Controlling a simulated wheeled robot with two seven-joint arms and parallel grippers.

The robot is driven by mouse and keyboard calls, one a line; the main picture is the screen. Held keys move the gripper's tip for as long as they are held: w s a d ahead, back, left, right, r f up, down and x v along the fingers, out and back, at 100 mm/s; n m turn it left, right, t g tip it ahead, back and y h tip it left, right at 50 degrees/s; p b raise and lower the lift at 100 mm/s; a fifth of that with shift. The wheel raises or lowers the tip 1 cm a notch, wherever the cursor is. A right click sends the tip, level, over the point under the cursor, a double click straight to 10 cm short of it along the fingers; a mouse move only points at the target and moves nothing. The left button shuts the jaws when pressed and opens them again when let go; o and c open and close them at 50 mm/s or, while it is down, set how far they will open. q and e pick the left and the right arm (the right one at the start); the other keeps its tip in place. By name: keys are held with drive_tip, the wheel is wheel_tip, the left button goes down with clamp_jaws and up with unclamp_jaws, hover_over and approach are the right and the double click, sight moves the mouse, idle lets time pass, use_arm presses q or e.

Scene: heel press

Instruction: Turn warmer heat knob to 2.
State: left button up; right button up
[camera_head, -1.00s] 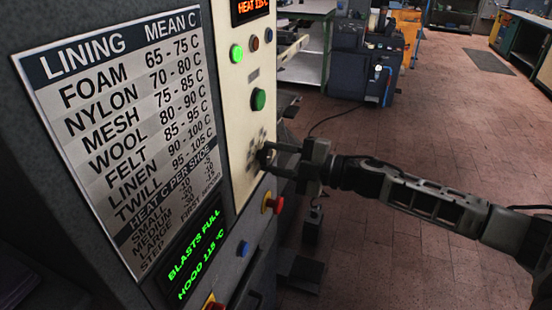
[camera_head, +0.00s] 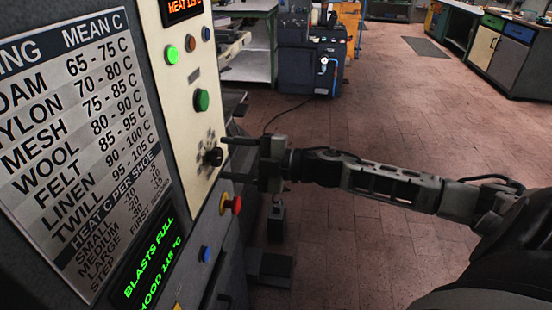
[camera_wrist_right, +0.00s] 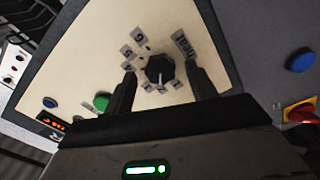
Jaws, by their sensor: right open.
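The black warmer heat knob (camera_head: 213,157) sits on the cream panel of the machine, with small marks around it. My right gripper (camera_head: 227,158) is open just in front of the knob. In the wrist view its fingers (camera_wrist_right: 160,82) stand on both sides of the knob with gaps, and it holds nothing. My left gripper is not in view.
A heat display (camera_head: 182,8) glows at the top. A lining chart (camera_head: 75,140) and a green text screen (camera_head: 146,266) are left. Open floor lies right.

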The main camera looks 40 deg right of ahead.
drive_tip(key=p+v, duration=0.1)
drive_tip(key=v, duration=1.3)
drive_tip(key=shift+s, duration=0.2)
drive_tip(key=shift+d, duration=0.15)
drive_tip(key=s+a+f+m+g+h, duration=0.1)
drive_tip(key=s+a+f+m+h, duration=0.1)
drive_tip(key=f+m+h, duration=0.5)
drive_tip(key=s+a+f+m+h, duration=0.1)
drive_tip(key=f+m+h, duration=0.5)
drive_tip(key=m, duration=0.2)
drive_tip(key=s+a+f+m+g+y, duration=0.1)
drive_tip(key=s+a+f+m+g, duration=0.1)
drive_tip(key=s+a+g, duration=0.35)
drive_tip(key=s+a+f+m+g, duration=0.1)
drive_tip(key=s+a+m+g, duration=0.25)
drive_tip(key=s+a, duration=0.35)
drive_tip(key=w+a+f+n+t+y, duration=0.1)
drive_tip(key=w+a+f+t+y, duration=0.2)
drive_tip(key=w+a+f+t, duration=0.2)
drive_tip(key=shift+w+a+f+t, duration=0.35)
drive_tip(key=shift+w+f+t, duration=0.15)
drive_tip(key=shift+f+t, duration=0.45)
